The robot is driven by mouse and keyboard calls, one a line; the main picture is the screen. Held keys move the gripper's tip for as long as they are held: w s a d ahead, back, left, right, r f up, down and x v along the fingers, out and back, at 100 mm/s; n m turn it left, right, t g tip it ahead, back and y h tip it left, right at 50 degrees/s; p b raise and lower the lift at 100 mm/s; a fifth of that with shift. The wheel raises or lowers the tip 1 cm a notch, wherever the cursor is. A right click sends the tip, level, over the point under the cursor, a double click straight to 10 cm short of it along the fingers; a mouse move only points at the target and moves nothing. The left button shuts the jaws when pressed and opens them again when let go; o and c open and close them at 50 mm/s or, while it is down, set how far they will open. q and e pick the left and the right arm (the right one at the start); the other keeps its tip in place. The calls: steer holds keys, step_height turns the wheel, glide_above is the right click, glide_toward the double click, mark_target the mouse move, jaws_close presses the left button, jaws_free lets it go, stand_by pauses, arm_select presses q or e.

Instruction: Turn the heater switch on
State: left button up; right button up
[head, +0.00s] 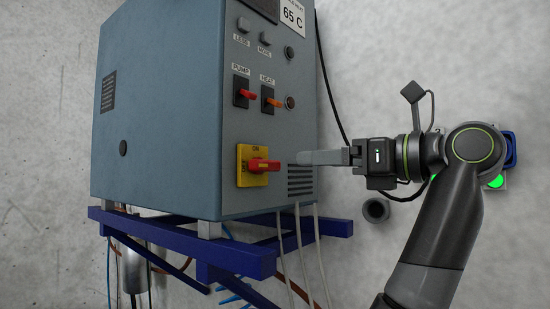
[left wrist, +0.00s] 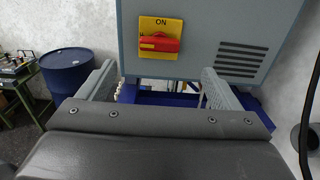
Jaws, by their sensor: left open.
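The heater switch (head: 270,97) is a small orange lever under a HEAT label, on the front panel of the grey-blue cabinet (head: 160,110). Its on or off state cannot be told. A red PUMP lever (head: 243,96) sits to its left. Below is a red rotary handle (head: 264,165) on a yellow plate; it lies horizontal and also shows in the left wrist view (left wrist: 159,44). My left gripper (head: 303,158) faces the lower panel near the vents, below the heater switch. Its fingers are spread apart and empty (left wrist: 159,72). My right gripper is out of view.
Two grey buttons (head: 254,32) and a 65 C label (head: 292,15) are higher on the panel. The cabinet stands on a blue frame (head: 245,262) with pale cables hanging down. A blue drum (left wrist: 68,72) and a bench (left wrist: 18,82) are at the left.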

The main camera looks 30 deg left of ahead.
mark_target(270, 161)
arm_select(q)
steer(key=a+p, duration=0.1)
steer(key=a, duration=0.3)
steer(key=a+p, duration=0.1)
steer(key=a, duration=0.2)
steer(key=a+p, duration=0.1)
steer(key=a, duration=0.3)
steer(key=shift+w+a, duration=0.35)
steer(key=shift+w, duration=0.05)
steer(key=shift+c, duration=0.4)
steer(key=c, duration=0.9)
